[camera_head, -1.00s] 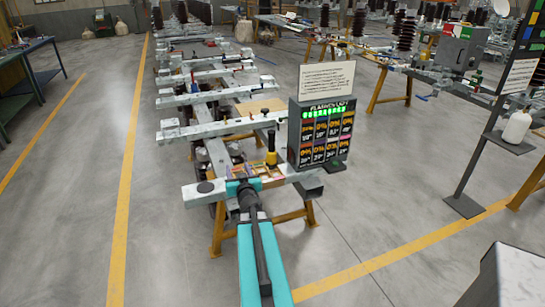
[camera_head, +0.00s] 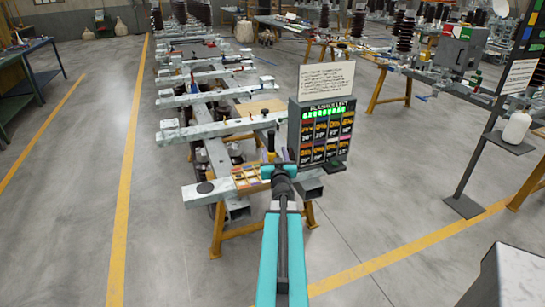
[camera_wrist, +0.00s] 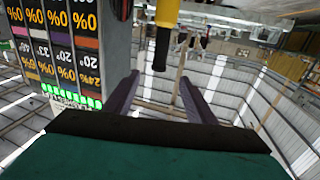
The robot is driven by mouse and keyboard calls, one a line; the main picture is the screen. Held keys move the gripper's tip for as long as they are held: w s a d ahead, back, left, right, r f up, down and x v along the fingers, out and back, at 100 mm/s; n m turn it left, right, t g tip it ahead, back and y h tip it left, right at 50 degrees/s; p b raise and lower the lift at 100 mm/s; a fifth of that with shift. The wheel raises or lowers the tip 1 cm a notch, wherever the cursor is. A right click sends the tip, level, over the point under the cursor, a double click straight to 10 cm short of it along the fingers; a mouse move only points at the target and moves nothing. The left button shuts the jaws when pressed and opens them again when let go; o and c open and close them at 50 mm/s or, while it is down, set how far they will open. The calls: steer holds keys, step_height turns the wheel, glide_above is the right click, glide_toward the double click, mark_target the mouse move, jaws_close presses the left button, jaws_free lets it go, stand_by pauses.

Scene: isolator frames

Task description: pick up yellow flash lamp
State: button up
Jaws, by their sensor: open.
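The yellow flash lamp (camera_head: 271,156) has a black upper part and stands upright at the end of the steel frame, just left of the display board. In the wrist view, which is upside down, the lamp (camera_wrist: 166,13) comes in from the top edge, black end lowest. My gripper (camera_wrist: 158,76) is open and empty, with its two dark fingers apart. The lamp appears ahead of the fingers, roughly in line with the gap between them. In the head view my gripper (camera_head: 282,157) is close to the lamp's right side and partly covers its surroundings.
A dark display board (camera_head: 326,130) with coloured percentage panels stands close to the right of my gripper. A tray of small coloured parts (camera_head: 247,180) lies to the left on the frame. A dark stand (camera_head: 463,205) is farther right. Open floor lies left.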

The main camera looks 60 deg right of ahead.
mark_target(272, 137)
steer(key=shift+p+x, duration=0.5)
steer(key=shift+x, duration=3.7)
steer(key=shift+d, duration=0.1)
steer(key=shift+p+x, duration=0.7)
steer(key=shift+x, duration=1.85)
steer(key=shift+s+f, duration=0.1)
steer(key=shift+c, duration=0.2)
jaws_close()
